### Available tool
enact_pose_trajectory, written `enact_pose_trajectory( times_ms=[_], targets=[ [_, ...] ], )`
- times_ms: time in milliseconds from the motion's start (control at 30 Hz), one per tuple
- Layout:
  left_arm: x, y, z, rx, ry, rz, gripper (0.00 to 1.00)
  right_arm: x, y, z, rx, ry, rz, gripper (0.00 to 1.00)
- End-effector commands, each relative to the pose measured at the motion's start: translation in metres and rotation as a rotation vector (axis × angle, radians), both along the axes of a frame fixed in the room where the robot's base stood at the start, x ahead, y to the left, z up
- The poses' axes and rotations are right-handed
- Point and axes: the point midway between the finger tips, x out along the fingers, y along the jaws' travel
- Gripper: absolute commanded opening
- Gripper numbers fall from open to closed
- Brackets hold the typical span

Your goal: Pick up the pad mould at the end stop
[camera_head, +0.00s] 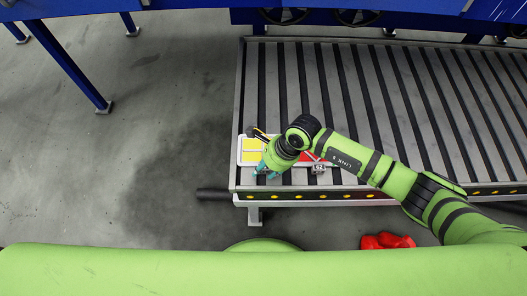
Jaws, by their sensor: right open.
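The pad mould (241,151) looks like a flat white tray with yellow and red panels. It lies at the left end of the roller conveyor (239,105), by the conveyor's front corner. My right arm crosses over it from the right and hides its middle. My right gripper (266,173) points down at the mould's front edge, with its teal fingertips apart. I cannot tell whether the fingertips touch the mould. A small pale metal part (319,168) shows at the mould's front right. My left gripper is not in view.
A dark cylinder (213,194) juts left from the conveyor's front corner. A blue frame (68,62) stands at the back. A red object (386,241) is below the conveyor's front edge. The left floor is open.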

Motion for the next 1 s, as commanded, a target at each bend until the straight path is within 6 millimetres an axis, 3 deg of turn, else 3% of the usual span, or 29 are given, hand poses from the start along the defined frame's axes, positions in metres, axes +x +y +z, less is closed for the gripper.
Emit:
enact_pose_trajectory(
  times_ms=[33, 67, 133, 167, 567, 767, 867, 1000],
  targets=[
    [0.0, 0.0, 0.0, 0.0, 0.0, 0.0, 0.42, 0.0, 0.0, 0.0, 0.0, 0.0, 0.0, 0.42],
    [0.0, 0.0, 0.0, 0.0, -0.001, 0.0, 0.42, 0.0, 0.0, 0.0, 0.0, 0.0, 0.0, 0.34],
    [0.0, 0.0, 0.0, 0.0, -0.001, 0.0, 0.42, 0.0, 0.0, 0.0, 0.001, 0.0, 0.0, 0.07],
    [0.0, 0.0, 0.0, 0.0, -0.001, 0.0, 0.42, 0.0, 0.0, 0.0, 0.001, 0.0, 0.0, 0.0],
    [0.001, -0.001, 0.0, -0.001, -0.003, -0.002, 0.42, 0.001, 0.001, 0.005, 0.005, -0.004, 0.001, 0.0],
    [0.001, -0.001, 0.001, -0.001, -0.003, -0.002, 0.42, 0.002, 0.001, 0.026, 0.006, -0.006, 0.002, 0.0],
    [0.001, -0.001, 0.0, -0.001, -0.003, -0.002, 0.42, 0.002, 0.001, 0.048, 0.006, -0.009, 0.003, 0.0],
    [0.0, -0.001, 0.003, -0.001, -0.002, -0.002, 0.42, -0.033, 0.009, 0.063, 0.007, -0.002, 0.008, 0.0]
  ],
)
